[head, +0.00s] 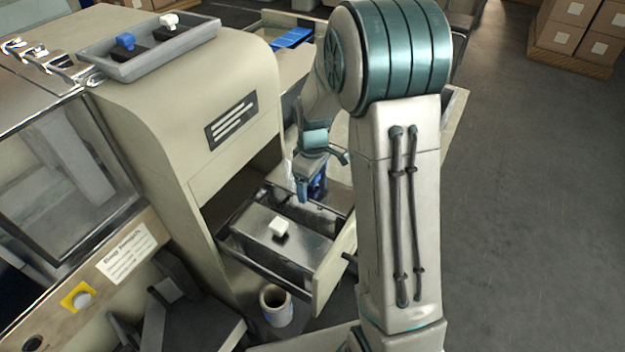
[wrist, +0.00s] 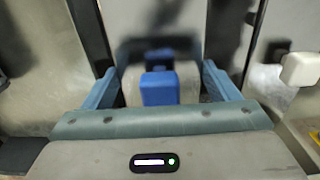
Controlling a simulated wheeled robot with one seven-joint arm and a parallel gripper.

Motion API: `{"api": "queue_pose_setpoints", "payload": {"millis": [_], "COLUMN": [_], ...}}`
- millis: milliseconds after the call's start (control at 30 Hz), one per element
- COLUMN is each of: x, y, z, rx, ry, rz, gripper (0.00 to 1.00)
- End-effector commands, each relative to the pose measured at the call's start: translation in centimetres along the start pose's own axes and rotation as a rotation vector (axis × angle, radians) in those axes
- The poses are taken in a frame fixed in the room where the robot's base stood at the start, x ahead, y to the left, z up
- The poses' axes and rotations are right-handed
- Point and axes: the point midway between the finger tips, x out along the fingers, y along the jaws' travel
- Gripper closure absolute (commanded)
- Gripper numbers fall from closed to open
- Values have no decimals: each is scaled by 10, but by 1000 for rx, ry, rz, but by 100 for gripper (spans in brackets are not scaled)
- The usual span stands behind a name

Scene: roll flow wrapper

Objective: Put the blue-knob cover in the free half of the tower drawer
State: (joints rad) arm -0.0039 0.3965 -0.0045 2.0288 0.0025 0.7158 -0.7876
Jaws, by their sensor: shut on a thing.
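My gripper (head: 314,185) points down over the far half of the open tower drawer (head: 330,272). It is shut on the blue-knob cover; its blue knob (wrist: 160,88) shows between the two blue fingers in the wrist view, with grey surface around and beyond it. In the head view my gripper and arm hide most of this cover. A metal cover with a white knob (head: 279,229) lies in the near half of the drawer; its white knob also shows at the right of the wrist view (wrist: 300,69). I cannot tell whether the held cover touches the drawer floor.
The cream tower (head: 235,90) rises left of the drawer. On top, a grey tray (head: 150,70) holds small dark parts with a blue and a white knob. A cup (head: 275,305) stands below the drawer's near side. Stacked boxes (head: 575,30) are far right; open floor lies between.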

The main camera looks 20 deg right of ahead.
Motion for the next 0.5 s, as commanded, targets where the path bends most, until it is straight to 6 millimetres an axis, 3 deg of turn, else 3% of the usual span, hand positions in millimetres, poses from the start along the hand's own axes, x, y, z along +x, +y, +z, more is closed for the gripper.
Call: {"api": "queue_pose_setpoints", "payload": {"millis": [500], "x": [6], "y": [0], "z": [0], "rx": [0], "ry": [1], "rz": [1], "gripper": [84]}}
